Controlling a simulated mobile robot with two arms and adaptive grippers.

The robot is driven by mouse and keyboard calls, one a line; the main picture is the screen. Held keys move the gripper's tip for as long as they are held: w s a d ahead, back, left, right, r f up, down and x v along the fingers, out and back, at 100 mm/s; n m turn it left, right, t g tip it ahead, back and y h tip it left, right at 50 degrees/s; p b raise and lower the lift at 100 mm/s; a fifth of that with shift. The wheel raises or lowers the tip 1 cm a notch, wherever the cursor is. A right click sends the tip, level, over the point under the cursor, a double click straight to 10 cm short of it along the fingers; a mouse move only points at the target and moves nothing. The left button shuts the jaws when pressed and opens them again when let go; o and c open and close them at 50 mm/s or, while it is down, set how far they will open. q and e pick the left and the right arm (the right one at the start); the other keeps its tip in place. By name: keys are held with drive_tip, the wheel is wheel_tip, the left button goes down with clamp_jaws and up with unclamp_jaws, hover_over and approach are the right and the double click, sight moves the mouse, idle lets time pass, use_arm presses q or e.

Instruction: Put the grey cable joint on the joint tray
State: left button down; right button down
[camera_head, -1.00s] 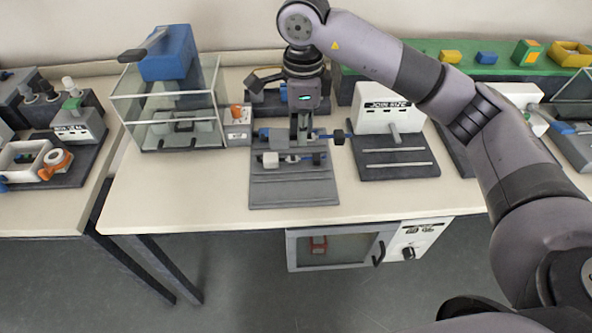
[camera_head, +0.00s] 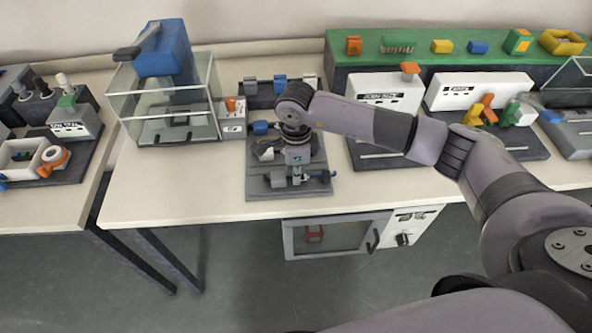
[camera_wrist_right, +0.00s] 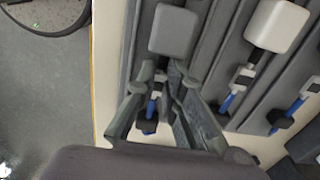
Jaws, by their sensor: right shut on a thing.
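The grey cable joint (camera_head: 278,180) has a grey block at one end, a blue cable stretch and a dark end piece. My right gripper (camera_head: 297,177) is shut on its middle, over the front part of the dark grey joint tray (camera_head: 288,191). In the right wrist view the grey block (camera_wrist_right: 173,31) lies beyond my right fingertips (camera_wrist_right: 156,78), above or in a tray groove; I cannot tell whether it touches. A second joint with a white block (camera_wrist_right: 277,25) lies beside it in the tray. My left gripper is not in view.
A glass-walled box with a blue top (camera_head: 165,55) stands left of the tray. A white-panelled station (camera_head: 385,92) stands to the right. A green shelf (camera_head: 420,60) with small coloured parts runs along the back. The table's front edge lies close before the tray.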

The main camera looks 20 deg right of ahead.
drive_tip(key=c, duration=1.7)
unclamp_jaws()
wheel_tip(320, 180, up, 12)
drive_tip(key=shift+r+b, duration=0.1)
drive_tip(key=shift+b, duration=1.1)
